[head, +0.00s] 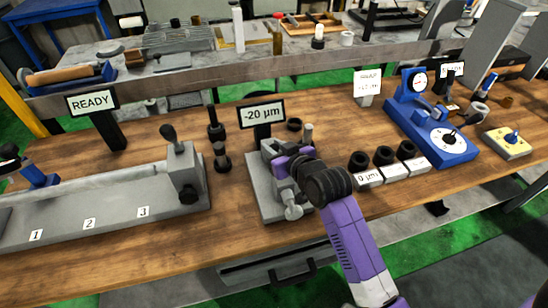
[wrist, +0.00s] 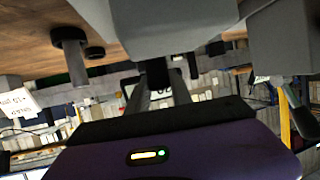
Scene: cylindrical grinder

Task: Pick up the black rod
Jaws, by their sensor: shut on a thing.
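My gripper shows in the head view (head: 287,165) at the grey vise-like fixture (head: 262,200) in the middle of the bench. My purple arm hides much of this spot from the head. In the wrist view my gripper (wrist: 160,95) is shut on a dark upright piece, which looks like the black rod (wrist: 154,72). Its upper end in that picture meets a large grey block (wrist: 165,25). I cannot tell whether the rod is clear of the fixture.
Two dark knobbed pins (head: 221,157) stand left of the fixture. A "-20 µm" sign (head: 262,115) is behind it. Several black rings on white blocks (head: 395,170) and a blue gauge stand (head: 435,140) are at right. A long grey rail fixture (head: 110,210) is at left.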

